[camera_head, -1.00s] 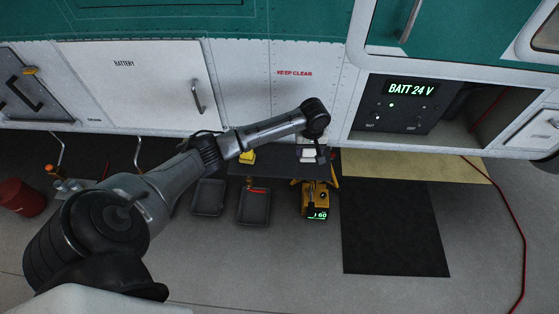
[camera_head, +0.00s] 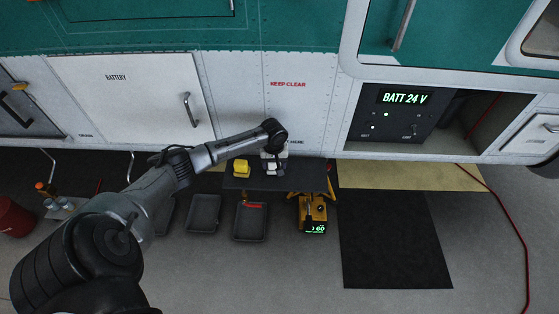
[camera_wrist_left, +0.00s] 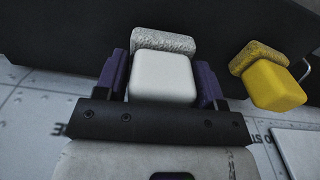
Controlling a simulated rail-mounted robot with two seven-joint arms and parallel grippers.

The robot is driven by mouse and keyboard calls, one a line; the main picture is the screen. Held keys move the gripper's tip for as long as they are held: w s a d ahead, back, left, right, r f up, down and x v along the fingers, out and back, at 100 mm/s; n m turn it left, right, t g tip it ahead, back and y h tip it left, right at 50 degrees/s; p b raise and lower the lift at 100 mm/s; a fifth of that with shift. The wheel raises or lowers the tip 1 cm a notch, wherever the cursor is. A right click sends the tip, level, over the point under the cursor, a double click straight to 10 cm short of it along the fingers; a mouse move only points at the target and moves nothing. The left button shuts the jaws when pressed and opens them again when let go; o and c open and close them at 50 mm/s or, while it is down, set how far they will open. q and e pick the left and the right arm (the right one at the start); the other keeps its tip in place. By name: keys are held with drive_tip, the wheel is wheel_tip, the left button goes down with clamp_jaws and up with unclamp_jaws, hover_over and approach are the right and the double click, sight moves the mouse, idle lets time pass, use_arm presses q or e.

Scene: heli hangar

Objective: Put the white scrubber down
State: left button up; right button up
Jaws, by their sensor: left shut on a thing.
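The white scrubber (camera_wrist_left: 163,82) is a white block with a grey rough pad, held between the purple fingers of my left gripper (camera_wrist_left: 164,76) in the left wrist view. In the head view my left gripper (camera_head: 272,161) is at the dark shelf (camera_head: 305,178), with the white scrubber (camera_head: 271,168) small below the wrist. I cannot tell whether the scrubber touches the shelf. A yellow scrubber (camera_head: 242,168) sits on the shelf just left of the gripper; it also shows at the right in the left wrist view (camera_wrist_left: 277,88). My right gripper is out of view.
The white panel wall (camera_head: 235,100) rises close behind the shelf. Black trays (camera_head: 204,212) and a yellow device (camera_head: 313,208) with a green display are below the shelf's front. The right part of the shelf looks bare. A black mat (camera_head: 393,240) lies to the right.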

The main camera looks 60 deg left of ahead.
use_arm(q)
drive_tip(key=shift+f, duration=0.7)
drive_tip(key=o, duration=0.8)
drive_tip(key=shift+o, duration=0.2)
